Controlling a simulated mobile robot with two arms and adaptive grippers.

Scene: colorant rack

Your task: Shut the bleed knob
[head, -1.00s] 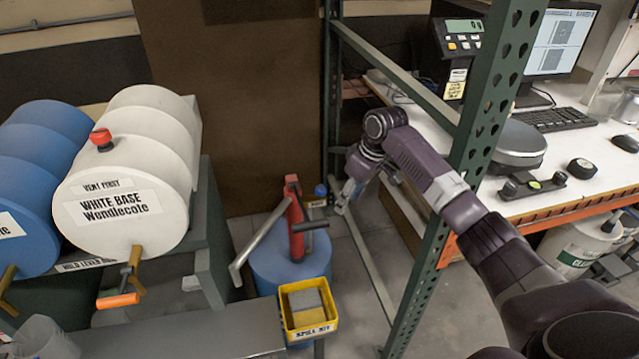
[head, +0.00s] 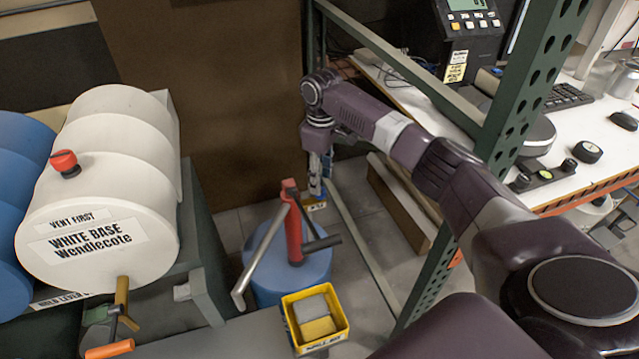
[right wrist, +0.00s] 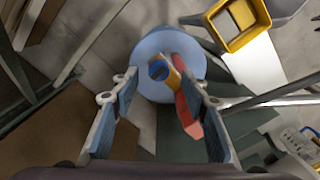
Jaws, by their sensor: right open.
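A dark blue round knob (right wrist: 158,71), which I take to be the bleed knob, sits over the blue drum (head: 262,292) beside the red pump (head: 293,222). In the right wrist view it lies between the fingers, slightly beyond their tips, with a yellow-orange part beside it. My right gripper (head: 319,180) is open and points down beside the pump. In the right wrist view my right gripper (right wrist: 163,86) has its two blue-padded fingers well apart, with nothing held. In the head view the gripper hides the knob. My left gripper is out of view.
The pump's grey lever (head: 261,257) slants down left. A yellow spill-kit bin (head: 315,318) stands in front of the drum. A green rack post (head: 515,100) stands close beside my right arm. White and blue barrels fill the left; the white one (head: 100,225) has a red knob.

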